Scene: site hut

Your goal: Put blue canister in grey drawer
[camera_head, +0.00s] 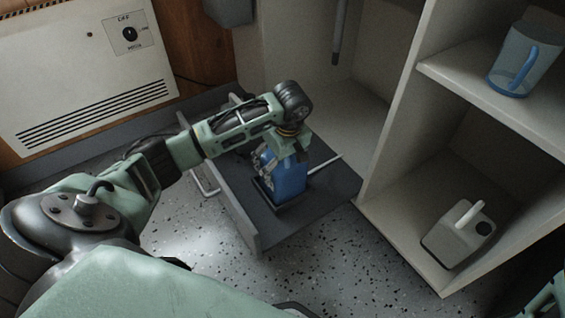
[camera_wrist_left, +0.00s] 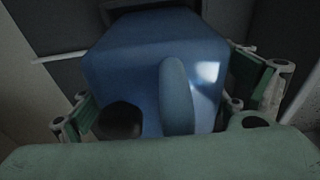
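The blue canister (camera_head: 290,180) stands roughly upright over the floor of the open grey drawer (camera_head: 322,205). In the left wrist view the blue canister (camera_wrist_left: 130,65) fills the middle, with its handle and a dark round cap facing the camera. My left gripper (camera_head: 279,171) reaches down from above, with a finger on each side of the canister; it looks shut on it. The fingers also show in the left wrist view (camera_wrist_left: 163,103). The canister's underside is hidden, so I cannot tell whether it touches the drawer floor. My right gripper is not clearly in view.
A dark low-rimmed square (camera_head: 263,191) lies under the canister. The drawer's front panel (camera_head: 235,206) has a pale bar handle. A shelf unit (camera_head: 395,150) at right holds a blue-clear jug (camera_head: 515,62) and a grey-white canister (camera_head: 455,240). A heater (camera_head: 75,75) stands at left.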

